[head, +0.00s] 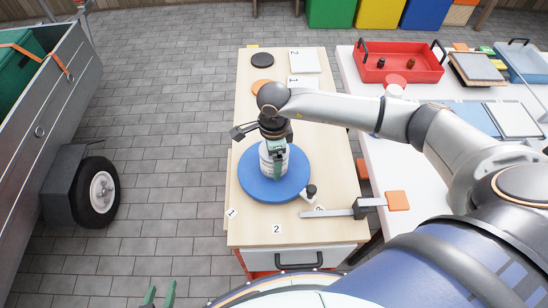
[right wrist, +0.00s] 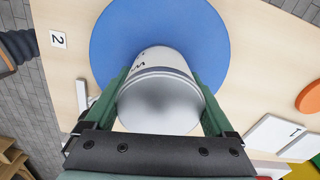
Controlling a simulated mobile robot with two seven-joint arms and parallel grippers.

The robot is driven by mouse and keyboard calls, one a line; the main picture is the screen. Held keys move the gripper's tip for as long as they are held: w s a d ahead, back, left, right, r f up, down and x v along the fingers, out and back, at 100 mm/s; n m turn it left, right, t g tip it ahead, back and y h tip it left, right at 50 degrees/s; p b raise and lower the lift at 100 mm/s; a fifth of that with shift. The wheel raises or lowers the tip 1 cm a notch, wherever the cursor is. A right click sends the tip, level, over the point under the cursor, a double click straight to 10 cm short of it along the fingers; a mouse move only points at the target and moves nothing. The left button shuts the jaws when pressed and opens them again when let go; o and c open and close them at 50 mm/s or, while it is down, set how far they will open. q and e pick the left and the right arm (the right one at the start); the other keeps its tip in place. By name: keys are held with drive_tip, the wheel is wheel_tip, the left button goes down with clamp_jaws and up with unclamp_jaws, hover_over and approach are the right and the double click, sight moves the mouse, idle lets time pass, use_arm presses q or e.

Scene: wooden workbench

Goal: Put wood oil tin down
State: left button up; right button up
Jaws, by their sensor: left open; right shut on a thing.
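The wood oil tin (head: 264,160) is a white can with dark print, upright over the blue round disc (head: 255,191). My right gripper (head: 277,158) reaches down from above and is shut on the tin. In the right wrist view the tin (right wrist: 160,98) sits between the two green fingers, its pale end facing the camera and the blue disc (right wrist: 115,40) behind it. I cannot tell whether its base touches the disc. My left gripper (head: 160,292) shows only its green fingertips at the bottom edge, apart and empty, over the paving.
The wooden bench top (head: 325,130) carries a black disc, an orange disc (head: 262,87) and numbered white tiles at the far end. A clamp (head: 340,212) lies at the near right edge. A red tray (head: 400,70) stands on the white table to the right.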

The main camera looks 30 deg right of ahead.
drive_tip(key=o, duration=1.5)
drive_tip(key=shift+f, duration=0.1)
wheel_tip(320, 180, up, 12)
drive_tip(key=shift+r, duration=0.2)
